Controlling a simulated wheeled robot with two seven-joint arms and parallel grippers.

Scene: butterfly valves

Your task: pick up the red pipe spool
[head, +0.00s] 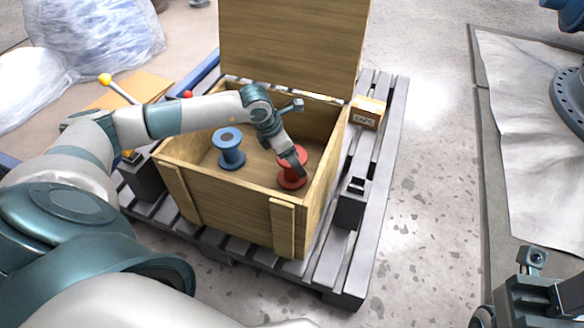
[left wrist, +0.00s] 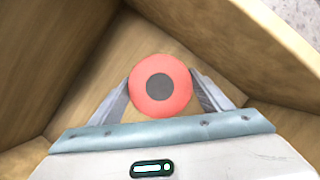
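The red pipe spool (head: 292,168) stands upright on the floor of the open wooden crate (head: 235,209), toward its right side. My left gripper (head: 299,161) reaches down into the crate at the spool and hides part of it. In the left wrist view the spool's round red flange (left wrist: 161,86) with its dark bore lies between my two fingers, which stand apart on either side; firm contact is not visible. The fingertips are partly hidden. Part of my right gripper (head: 540,298) shows at the lower right corner, away from the crate; its fingers are not clear.
A blue spool (head: 229,149) stands in the crate left of the red one. The crate's walls and raised lid (head: 293,45) enclose the space. The crate sits on a grey pallet (head: 381,150) with a small cardboard box (head: 367,113) and a dark block (head: 350,205).

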